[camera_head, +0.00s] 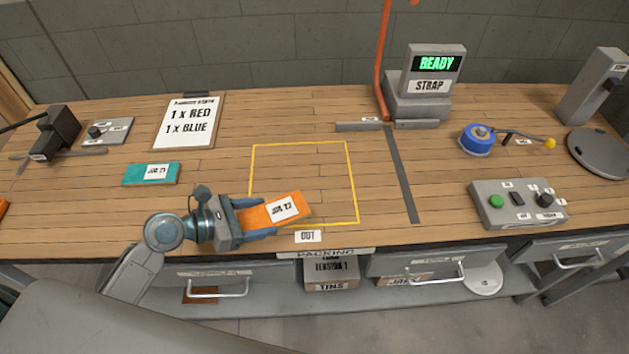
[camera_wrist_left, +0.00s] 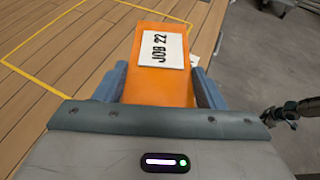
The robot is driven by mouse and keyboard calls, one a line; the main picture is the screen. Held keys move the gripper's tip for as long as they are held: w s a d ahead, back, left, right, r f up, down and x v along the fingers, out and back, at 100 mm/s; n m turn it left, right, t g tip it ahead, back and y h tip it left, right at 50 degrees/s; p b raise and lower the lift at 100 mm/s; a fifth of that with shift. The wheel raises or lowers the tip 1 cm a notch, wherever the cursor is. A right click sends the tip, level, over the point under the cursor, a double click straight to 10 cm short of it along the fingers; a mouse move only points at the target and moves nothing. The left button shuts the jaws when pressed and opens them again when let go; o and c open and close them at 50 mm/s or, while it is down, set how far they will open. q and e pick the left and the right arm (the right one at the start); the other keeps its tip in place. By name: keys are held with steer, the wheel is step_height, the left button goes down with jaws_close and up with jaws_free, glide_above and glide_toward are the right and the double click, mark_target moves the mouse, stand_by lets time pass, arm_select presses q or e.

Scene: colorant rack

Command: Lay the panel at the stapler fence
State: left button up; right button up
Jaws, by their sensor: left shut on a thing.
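My left gripper (camera_head: 258,222) is shut on an orange panel (camera_head: 290,207) with a white JOB 22 label, at the front edge of the yellow outlined square. In the left wrist view the panel (camera_wrist_left: 160,67) lies flat between both fingers and points away from the palm. I cannot tell whether it touches the bench. A black device (camera_head: 62,133), likely the stapler, stands at the far left with a grey bar (camera_head: 20,162) at its base, perhaps the fence. A dark jointed part, likely my right gripper (camera_wrist_left: 279,116), shows at the right of the left wrist view; its jaws are unclear.
A teal JOB 21 panel (camera_head: 151,174) lies between my left gripper and the black device. A knob box (camera_head: 108,131) and an order clipboard (camera_head: 188,122) stand behind it. The strap machine (camera_head: 417,107), blue reel (camera_head: 477,141) and button box (camera_head: 518,204) are on the right.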

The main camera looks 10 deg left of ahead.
arm_select(q)
steer(key=p, duration=0.3)
glide_above(288, 185)
steer(key=s, duration=0.2)
steer(key=shift+w+f, duration=0.1)
steer(key=shift+f, duration=0.45)
steer(key=shift+w+f, duration=0.1)
steer(key=shift+w, duration=0.75)
step_height(288, 185, down, 3)
steer(key=shift+d+f+p, duration=0.1)
steer(key=shift+f+p, duration=0.05)
steer(key=shift+p, duration=0.25)
steer(key=shift+f, duration=0.15)
steer(key=shift+f, duration=0.2)
